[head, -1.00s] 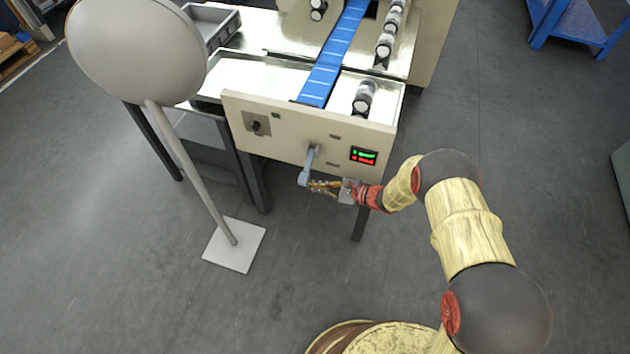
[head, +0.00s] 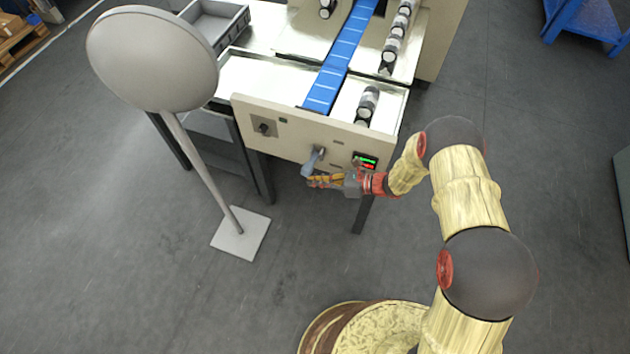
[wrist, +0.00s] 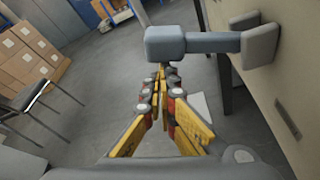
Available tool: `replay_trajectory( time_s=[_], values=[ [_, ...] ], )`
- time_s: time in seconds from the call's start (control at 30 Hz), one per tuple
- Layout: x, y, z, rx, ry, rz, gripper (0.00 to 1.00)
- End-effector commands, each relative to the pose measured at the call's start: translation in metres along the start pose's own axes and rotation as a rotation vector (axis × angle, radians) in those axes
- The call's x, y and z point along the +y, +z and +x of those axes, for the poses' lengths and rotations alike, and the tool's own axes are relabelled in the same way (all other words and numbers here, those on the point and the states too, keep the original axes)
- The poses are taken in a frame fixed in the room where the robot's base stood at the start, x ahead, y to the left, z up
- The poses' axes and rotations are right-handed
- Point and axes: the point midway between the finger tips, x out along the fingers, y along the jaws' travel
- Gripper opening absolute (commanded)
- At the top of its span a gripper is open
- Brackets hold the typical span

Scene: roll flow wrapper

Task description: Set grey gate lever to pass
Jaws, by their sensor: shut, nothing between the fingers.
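The grey gate lever (head: 313,160) is on the front panel of the machine (head: 285,132). In the head view it hangs down and slightly left from its pivot. In the wrist view the lever (wrist: 205,42) sticks out sideways from the panel, with a blocky grip at its left end. My gripper (head: 315,181) is just below the lever's lower end in the head view. In the wrist view my gripper (wrist: 162,80) is shut and empty, its fingertips beneath the grip. I cannot tell whether they touch it.
A small lit display (head: 365,161) is right of the lever, and a dark knob (head: 264,129) is on the panel's left. A round grey plate on a pole (head: 152,58) stands left of the machine. A blue conveyor (head: 340,60) runs on top.

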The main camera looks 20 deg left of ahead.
Motion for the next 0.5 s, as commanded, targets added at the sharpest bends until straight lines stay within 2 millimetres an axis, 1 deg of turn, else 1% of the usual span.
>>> replay_trajectory(
  time_s=[0.03,0.2,0.5],
  values=[
    [0.0017,0.0037,-0.0014,0.0,0.0,0.0,0.0],
    [0.0029,0.0094,-0.0034,0.0,-0.002,-0.004,0.0],
    [0.0031,0.0136,-0.0046,-0.001,-0.002,-0.007,0.0]
  ],
)
